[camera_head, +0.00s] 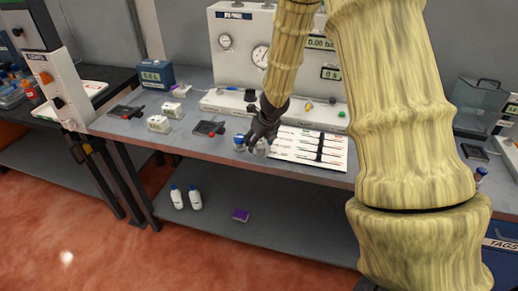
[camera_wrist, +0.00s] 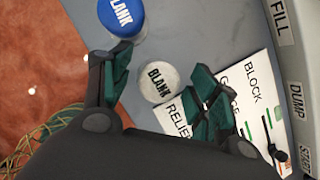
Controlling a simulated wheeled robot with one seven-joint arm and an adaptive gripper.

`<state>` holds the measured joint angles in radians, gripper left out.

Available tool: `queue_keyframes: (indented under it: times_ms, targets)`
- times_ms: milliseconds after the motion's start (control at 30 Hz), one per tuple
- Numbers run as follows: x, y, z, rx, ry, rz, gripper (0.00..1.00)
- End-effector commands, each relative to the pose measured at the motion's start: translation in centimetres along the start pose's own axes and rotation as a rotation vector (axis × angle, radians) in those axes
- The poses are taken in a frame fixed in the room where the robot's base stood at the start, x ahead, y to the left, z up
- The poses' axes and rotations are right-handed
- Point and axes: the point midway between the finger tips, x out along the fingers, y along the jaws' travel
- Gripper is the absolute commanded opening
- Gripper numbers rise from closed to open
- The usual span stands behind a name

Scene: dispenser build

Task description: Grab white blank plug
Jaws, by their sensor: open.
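The white blank plug (camera_wrist: 158,82) is a round, pale cap marked BLANK, standing on the grey bench top. In the wrist view it appears between the two green-padded fingers of my gripper (camera_wrist: 156,72), which is open; I cannot tell how far above the plug the fingers are. A blue blank plug (camera_wrist: 121,18), also marked BLANK, stands beside it, beyond the left finger. In the head view my gripper (camera_head: 263,134) hangs at the bench's front edge, with the blue plug to its left and the white plug (camera_head: 262,148) just below it, partly hidden.
A white labelled board (camera_head: 312,150) lies right of the plugs. A gauge panel (camera_head: 240,60) stands behind. Small black trays (camera_head: 210,128) and white boxes (camera_head: 158,123) are to the left. Two white bottles (camera_head: 186,198) and a purple box (camera_head: 240,215) sit on the lower shelf.

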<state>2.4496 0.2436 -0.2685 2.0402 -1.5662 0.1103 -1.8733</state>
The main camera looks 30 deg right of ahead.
Motion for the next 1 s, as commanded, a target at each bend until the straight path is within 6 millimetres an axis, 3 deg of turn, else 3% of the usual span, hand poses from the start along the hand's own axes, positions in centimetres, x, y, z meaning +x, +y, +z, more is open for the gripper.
queue_keyframes:
  times_ms: [300, 600, 1000]
  targets:
    - [0.36, 0.03, 0.01, 0.001, 0.000, 0.000, 0.60]
    - [0.35, 0.02, 0.01, 0.000, 0.000, 0.000, 0.09]
    - [-0.41, 0.00, 0.35, -0.003, 0.000, -0.002, 0.09]
